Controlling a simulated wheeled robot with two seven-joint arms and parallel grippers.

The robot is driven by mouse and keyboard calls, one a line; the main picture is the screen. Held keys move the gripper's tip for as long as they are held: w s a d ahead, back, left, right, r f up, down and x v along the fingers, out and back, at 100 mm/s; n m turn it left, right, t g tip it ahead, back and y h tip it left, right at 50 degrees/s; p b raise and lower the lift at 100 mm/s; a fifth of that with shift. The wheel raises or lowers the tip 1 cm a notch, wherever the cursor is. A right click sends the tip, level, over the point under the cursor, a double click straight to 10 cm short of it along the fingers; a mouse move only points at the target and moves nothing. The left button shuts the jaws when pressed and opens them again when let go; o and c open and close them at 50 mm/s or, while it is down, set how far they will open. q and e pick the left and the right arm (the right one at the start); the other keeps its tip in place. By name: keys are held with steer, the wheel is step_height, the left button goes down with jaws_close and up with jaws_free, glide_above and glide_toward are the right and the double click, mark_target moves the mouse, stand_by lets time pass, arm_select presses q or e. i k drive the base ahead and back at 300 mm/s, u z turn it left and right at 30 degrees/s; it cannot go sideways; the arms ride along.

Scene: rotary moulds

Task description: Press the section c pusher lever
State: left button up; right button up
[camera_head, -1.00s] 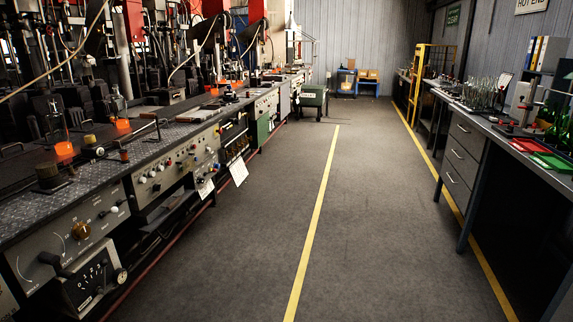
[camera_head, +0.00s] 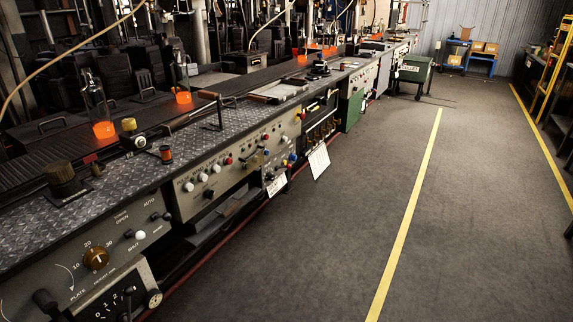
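A long machine bench (camera_head: 110,178) with a diamond-plate top runs from the lower left to the back. A dark lever-like handle (camera_head: 219,112) stands on its front edge. Control panels (camera_head: 240,160) with several knobs and buttons line its front. A nearer panel (camera_head: 118,240) has a dial and small toggle levers, and a black-knobbed lever (camera_head: 45,301) shows at the lower left. I cannot read which of these is the section c pusher lever. Neither of my grippers is in view.
Glowing orange pieces (camera_head: 104,130) sit on the bench's track. Paper tags (camera_head: 318,160) hang from its front. The grey floor (camera_head: 340,250) with a yellow line (camera_head: 409,215) is clear.

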mark_target(288, 167)
steer(key=z, duration=0.2)
steer(key=i, duration=2.1)
steer(key=z, duration=0.15)
